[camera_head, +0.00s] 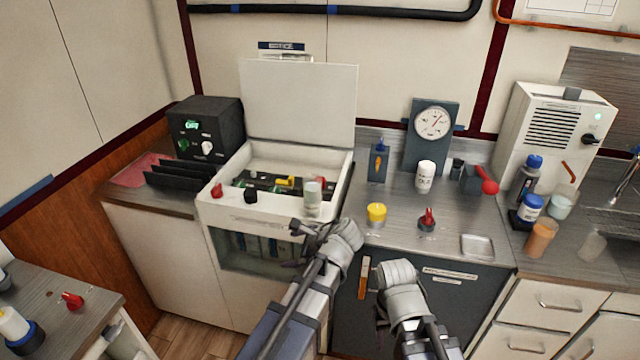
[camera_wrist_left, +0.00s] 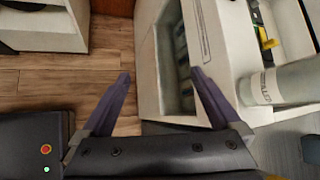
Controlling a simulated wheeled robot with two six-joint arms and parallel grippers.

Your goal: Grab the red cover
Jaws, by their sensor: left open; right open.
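Several small red pieces could be the red cover, and I cannot tell which one it is. One red piece (camera_head: 216,190) is on the left front rim of the white open-lidded box (camera_head: 270,222). Another red piece (camera_head: 427,217) stands on a dark base on the counter, and one more (camera_head: 72,299) lies on the lower left table. My left gripper (camera_head: 298,244) is open and empty in front of the box; its spread fingers show in the left wrist view (camera_wrist_left: 161,75). My right gripper (camera_head: 382,316) is small and partly hidden, low before the dark cabinet, with nothing visible in it.
Inside the box are dark breaker rows and a yellow piece (camera_head: 285,181). A clear-looking white jar (camera_head: 313,197) stands at its right front, close to my left gripper. A yellow-topped cup (camera_head: 376,214), a white bottle (camera_head: 426,176) and an empty tray (camera_head: 477,246) are on the counter.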

